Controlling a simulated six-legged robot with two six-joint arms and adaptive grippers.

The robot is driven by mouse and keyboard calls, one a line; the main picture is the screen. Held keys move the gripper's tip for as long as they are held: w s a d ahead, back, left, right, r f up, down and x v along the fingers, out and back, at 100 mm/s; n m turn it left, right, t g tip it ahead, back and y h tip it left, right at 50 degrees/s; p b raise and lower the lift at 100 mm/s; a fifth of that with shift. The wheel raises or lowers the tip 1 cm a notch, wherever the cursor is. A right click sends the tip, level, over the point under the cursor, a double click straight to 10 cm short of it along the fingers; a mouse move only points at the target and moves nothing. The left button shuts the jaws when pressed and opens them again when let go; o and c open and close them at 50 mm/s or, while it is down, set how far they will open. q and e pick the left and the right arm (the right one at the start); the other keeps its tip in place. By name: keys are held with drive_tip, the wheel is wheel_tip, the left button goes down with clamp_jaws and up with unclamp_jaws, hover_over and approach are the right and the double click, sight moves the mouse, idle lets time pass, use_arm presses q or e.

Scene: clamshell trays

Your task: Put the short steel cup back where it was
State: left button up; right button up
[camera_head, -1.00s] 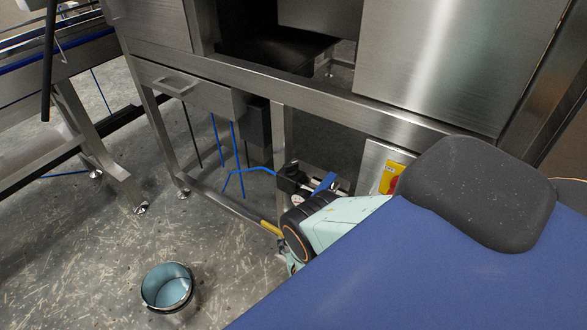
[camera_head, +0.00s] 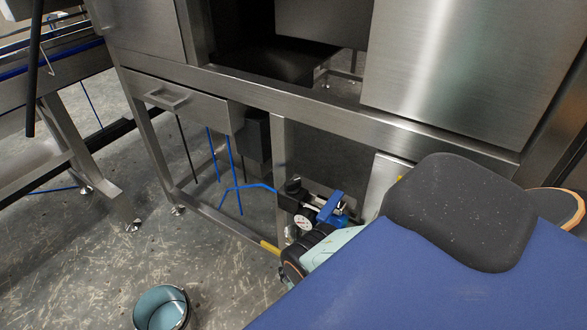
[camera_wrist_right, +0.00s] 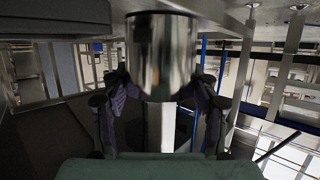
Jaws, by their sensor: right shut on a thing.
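The short steel cup (camera_wrist_right: 162,55) is a shiny, mirror-like cylinder in the upper middle of the right wrist view. My right gripper (camera_wrist_right: 160,97) has its dark fingers on both sides of the cup's lower part and is shut on it. The cup looks upright in this view. My left gripper is in neither view.
A steel machine frame (camera_head: 335,108) with a drawer (camera_head: 178,97) and a valve with gauge (camera_head: 306,221) stands ahead. Open floor lies at left.

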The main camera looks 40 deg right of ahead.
drive_tip(key=o, duration=0.8)
drive_tip(key=shift+f, duration=0.1)
drive_tip(key=o, duration=0.4)
drive_tip(key=shift+s, duration=0.1)
drive_tip(key=shift+o, duration=0.2)
drive_tip(key=shift+a, duration=0.1)
